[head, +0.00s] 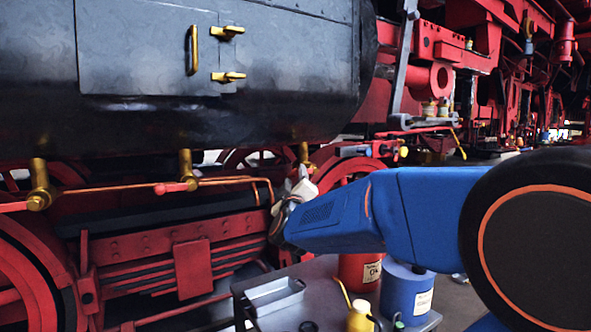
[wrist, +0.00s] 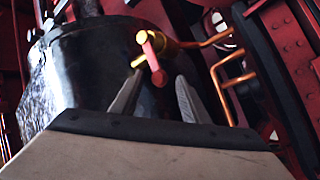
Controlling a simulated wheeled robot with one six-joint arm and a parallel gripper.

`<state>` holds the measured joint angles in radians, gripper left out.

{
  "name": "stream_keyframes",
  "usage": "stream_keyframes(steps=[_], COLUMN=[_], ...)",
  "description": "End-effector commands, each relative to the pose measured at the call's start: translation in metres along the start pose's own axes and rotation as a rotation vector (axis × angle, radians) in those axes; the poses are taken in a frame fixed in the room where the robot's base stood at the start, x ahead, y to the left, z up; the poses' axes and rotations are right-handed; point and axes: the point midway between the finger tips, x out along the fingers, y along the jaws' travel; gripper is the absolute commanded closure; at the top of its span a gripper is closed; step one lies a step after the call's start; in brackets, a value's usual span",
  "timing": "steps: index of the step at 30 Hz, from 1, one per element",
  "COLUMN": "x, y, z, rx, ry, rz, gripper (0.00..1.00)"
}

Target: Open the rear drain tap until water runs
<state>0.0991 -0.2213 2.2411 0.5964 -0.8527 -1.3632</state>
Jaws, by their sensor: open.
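Brass taps hang under the black tank in the head view: a left tap (head: 38,185), a middle tap (head: 185,165) with a red handle, and a right tap (head: 304,153). My gripper (head: 303,178) is just below the right tap, partly hidden by my blue arm. In the wrist view, a brass tap (wrist: 166,42) with a red handle (wrist: 152,55) is ahead. I cannot tell which tap this is. My gripper's two grey fingers (wrist: 160,82) are open, with the handle's lower end showing between their tips. Contact cannot be told. No running water shows.
A copper pipe (head: 225,181) runs near the taps and bends down. Below my arm stands a grey bench (head: 320,270) with a red can (head: 358,272), a blue can (head: 405,292) and a yellow bottle (head: 360,318). Red wheels and framework crowd the space under the tank.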

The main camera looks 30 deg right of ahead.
Motion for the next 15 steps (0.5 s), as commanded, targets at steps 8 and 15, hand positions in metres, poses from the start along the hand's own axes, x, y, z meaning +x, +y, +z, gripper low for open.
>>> stream_keyframes(steps=[8,15], x=[0.047,0.068], y=[0.000,0.000], z=[0.001,0.001], rx=[0.000,0.001], ry=[-0.002,-0.001], rz=[0.000,0.000], gripper=[0.59,0.59])
